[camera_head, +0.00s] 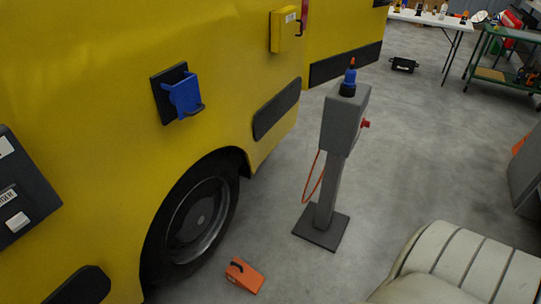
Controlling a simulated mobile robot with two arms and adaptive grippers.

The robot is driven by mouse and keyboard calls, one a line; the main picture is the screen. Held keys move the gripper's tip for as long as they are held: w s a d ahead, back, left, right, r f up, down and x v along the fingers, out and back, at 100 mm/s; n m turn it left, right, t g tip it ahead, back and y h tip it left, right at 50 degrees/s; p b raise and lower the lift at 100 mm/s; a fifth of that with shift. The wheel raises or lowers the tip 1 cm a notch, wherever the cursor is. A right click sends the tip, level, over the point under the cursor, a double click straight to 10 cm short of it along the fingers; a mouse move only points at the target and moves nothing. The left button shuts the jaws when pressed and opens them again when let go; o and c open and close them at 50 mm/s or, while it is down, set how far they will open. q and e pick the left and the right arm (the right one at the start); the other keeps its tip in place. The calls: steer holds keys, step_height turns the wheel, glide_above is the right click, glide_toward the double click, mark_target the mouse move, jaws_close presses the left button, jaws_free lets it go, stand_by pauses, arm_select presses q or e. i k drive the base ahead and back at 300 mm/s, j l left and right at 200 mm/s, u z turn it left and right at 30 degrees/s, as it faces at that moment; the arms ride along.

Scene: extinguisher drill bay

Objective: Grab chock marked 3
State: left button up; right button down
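An orange wedge-shaped chock (246,277) with a black curved handle lies on the floor beside the vehicle's wheel (197,217), at the lower middle of the head view. I cannot read any number on it. A blue block-like object (184,95) sits on a black plate on the yellow vehicle's side. A yellow box-like object (283,31) with a small white label is mounted higher up. I cannot tell whether either is a chock. Neither of my grippers is in view.
A grey post (345,120) with a blue top stands on a dark base plate right of the wheel. A cream ribbed padded object (465,270) fills the lower right corner. A white table (430,19) and green workbench (515,32) are at the back right.

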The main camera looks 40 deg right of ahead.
mark_target(240, 274)
steer(key=z, duration=0.9)
